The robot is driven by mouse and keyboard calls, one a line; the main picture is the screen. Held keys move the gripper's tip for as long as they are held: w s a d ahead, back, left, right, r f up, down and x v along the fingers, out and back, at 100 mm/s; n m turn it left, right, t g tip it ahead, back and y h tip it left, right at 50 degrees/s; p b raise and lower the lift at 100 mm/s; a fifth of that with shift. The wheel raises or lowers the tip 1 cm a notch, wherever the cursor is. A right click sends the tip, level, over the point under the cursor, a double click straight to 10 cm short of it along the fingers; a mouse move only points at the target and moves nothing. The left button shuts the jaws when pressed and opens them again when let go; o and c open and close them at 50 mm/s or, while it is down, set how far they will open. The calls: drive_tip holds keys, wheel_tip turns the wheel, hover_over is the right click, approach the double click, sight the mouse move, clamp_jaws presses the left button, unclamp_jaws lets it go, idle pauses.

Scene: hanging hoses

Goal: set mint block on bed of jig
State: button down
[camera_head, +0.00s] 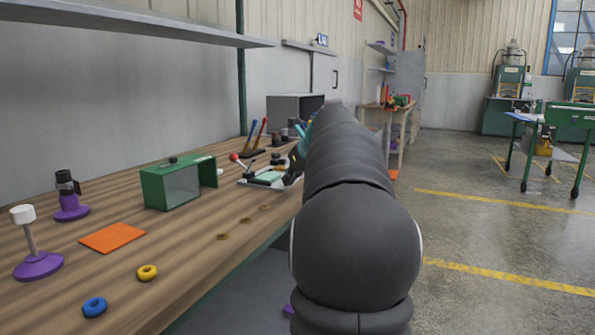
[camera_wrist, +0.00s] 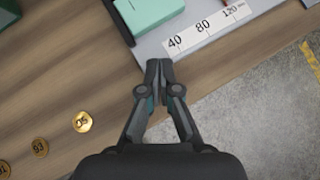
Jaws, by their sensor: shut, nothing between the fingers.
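The mint block (camera_wrist: 152,10) is at the top edge of the wrist view, partly cut off by the frame. It appears to rest on the grey bed of the jig (camera_wrist: 200,45), beside a dark rail and the white millimetre scale. In the head view the mint block (camera_head: 269,176) shows low on the jig (camera_head: 250,182), near the bench's front edge. In the head view my arm hides part of the gripper and the jig's right side.
A green box (camera_head: 170,187) stands left of the jig. Numbered brass discs (camera_wrist: 82,121) lie on the wooden bench. An orange mat (camera_head: 112,237), yellow ring (camera_head: 147,272), blue ring (camera_head: 94,307) and purple-based stands (camera_head: 40,266) are farther left. Open floor lies right of the bench.

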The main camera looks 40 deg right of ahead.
sight(275, 177)
drive_tip(key=shift+w+d+f, duration=0.1)
drive_tip(key=shift+w, duration=1)
drive_tip(key=shift+w+d+f, duration=0.1)
drive_tip(key=shift+w, duration=0.95)
drive_tip(key=shift+p, duration=0.3)
drive_tip(key=shift+w+r+p, duration=0.25)
drive_tip(key=shift+w+p, duration=0.4)
drive_tip(key=shift+p, duration=0.6)
drive_tip(key=shift+w+d, duration=0.1)
drive_tip(key=shift+w, duration=0.05)
drive_tip(key=shift+f, duration=0.25)
